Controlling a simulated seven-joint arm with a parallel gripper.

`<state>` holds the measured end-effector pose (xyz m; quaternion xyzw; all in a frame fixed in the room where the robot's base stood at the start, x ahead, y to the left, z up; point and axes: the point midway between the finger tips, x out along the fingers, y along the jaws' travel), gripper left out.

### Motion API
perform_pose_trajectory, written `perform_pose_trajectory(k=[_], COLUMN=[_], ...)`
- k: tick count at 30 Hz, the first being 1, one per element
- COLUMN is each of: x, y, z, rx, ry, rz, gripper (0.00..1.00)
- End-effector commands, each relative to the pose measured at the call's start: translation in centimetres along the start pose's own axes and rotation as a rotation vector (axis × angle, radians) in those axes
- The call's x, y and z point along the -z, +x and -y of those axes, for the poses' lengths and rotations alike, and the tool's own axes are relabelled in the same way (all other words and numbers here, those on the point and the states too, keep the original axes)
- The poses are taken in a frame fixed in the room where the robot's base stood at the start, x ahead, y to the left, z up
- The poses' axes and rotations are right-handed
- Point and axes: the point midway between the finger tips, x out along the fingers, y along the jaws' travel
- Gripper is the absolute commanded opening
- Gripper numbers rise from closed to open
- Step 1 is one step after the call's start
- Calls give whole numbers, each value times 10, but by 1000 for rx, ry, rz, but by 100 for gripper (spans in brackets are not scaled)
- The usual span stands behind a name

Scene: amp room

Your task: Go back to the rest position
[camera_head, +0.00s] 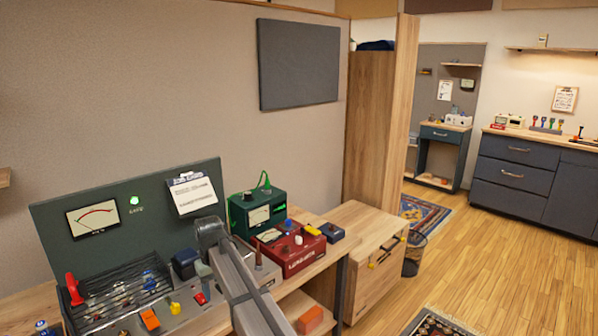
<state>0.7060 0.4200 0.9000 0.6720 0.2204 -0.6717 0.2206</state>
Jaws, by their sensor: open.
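My grey arm reaches in from the bottom edge, over the front right of the workbench. Its rounded end stands in front of the green panel (58,222). A small grey-green part below that end appears to be my gripper (204,276), pointing down. The fingers are too small and partly covered to see in detail. I see nothing held in them.
A green meter box (247,214) and a red box (290,250) stand close right of my arm. A wooden chest (370,262) and dark bin (414,254) stand further right. The wooden floor (492,262) is mostly open.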

Motion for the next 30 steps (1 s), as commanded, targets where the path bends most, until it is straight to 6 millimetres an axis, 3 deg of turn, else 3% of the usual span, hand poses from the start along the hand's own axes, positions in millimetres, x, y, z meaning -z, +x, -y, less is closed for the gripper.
perform_pose_trajectory(k=[1,6,15,21,30], x=[-20,-69,-182,-264,-351], y=[21,78,168,214,252], z=[-23,-85,-178,-216,-240], rx=[0,1,0,0,-1], ry=[35,138,335,461,593], rz=[3,3,1,0,-3], gripper=[57,57,57,57,57])
